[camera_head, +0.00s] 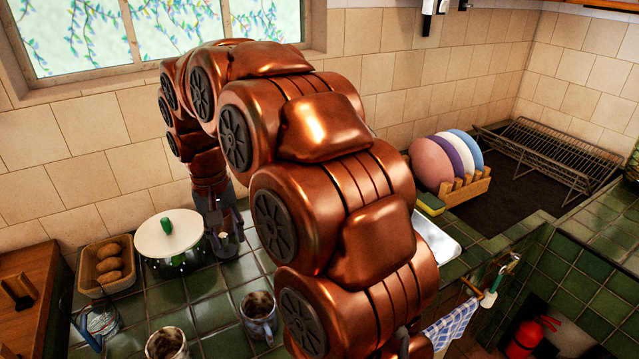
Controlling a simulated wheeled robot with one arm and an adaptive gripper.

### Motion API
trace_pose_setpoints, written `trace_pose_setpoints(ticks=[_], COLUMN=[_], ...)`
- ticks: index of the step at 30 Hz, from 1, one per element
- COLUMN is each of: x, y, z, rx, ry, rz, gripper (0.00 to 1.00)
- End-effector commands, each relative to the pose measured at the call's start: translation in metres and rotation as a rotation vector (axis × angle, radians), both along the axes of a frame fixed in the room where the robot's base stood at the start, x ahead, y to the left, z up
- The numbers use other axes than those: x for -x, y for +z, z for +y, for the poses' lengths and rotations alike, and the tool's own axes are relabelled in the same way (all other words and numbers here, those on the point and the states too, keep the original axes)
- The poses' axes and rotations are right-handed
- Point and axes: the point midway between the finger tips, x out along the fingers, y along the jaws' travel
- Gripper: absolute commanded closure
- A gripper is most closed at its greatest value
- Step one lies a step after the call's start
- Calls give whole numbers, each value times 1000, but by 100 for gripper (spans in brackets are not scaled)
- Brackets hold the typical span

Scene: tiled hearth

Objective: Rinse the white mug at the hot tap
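A pale mug (167,345), brown inside, stands on the green tiled counter at the bottom edge, partly cut off. It looks like the white mug. A blue-grey mug (259,317), also dark inside, stands to its right. My gripper (226,240) points down beside the right edge of a pot's cream lid, behind both mugs and apart from them. Its fingers are small and dark, and I cannot tell whether they are open or shut. No tap shows. A bright metal edge (436,240), perhaps of the sink, shows behind my arm, which hides much of the counter's middle.
A pot with a cream lid (168,234) and green knob stands near the wall. A plate rack (463,187), a sponge (430,204) and a wire rack (550,155) are at right.

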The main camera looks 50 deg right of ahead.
Motion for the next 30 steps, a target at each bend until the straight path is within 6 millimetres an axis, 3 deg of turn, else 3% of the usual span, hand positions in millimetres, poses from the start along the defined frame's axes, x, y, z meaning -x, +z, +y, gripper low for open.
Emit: trace_pose_setpoints(ticks=[6,15,24,30], x=[-56,-119,-163,-182], y=[2,-6,-25,-40], z=[-41,-107,-182,-235], rx=[22,62,114,156], ry=[-135,-331,-540,-683], rz=[-30,-69,-105,-133], gripper=[62,62,62,62])
